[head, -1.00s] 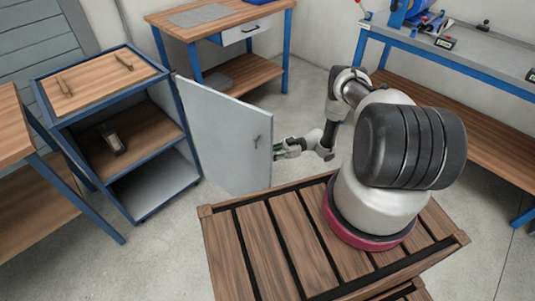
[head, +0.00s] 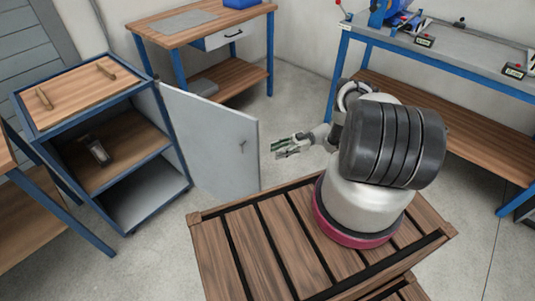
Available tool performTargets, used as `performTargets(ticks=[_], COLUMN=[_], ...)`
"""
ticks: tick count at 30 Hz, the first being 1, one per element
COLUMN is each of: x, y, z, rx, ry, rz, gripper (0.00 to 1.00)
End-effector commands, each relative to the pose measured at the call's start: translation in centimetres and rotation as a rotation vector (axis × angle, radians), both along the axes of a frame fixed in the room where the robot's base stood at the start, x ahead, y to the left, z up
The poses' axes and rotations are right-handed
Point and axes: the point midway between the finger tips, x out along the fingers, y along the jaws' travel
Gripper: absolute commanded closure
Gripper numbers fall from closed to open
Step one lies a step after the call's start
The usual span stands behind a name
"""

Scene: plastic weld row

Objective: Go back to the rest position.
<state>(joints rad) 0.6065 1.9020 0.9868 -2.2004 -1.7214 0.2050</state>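My gripper (head: 277,148) is in the middle of the head view, pointing left. Its two fingers look apart with nothing between them. It is just right of the grey cabinet door (head: 215,140), with a small gap between the fingertips and the door's edge. My upper arm link hides part of my arm.
The cabinet has a wooden top with two wooden handles (head: 105,71) and a dark device (head: 98,152) on its shelf. A workbench (head: 165,28) with a drawer stands behind. A blue-legged bench (head: 460,65) is at right. Grey floor (head: 300,90) lies open between.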

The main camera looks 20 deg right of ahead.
Motion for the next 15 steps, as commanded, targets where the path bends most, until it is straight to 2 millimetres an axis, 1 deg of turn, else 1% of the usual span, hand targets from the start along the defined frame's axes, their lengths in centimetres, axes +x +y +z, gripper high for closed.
performTargets(ticks=[1,5,15], x=[0.01,0.01,0.02], y=[-0.51,-1.19,-1.25], z=[-0.04,-0.03,0.0], rx=[0.0,0.001,0.001], ry=[-0.001,0.001,0.001], rz=[-0.001,0.0,0.0], gripper=[0.65,0.65,0.65])
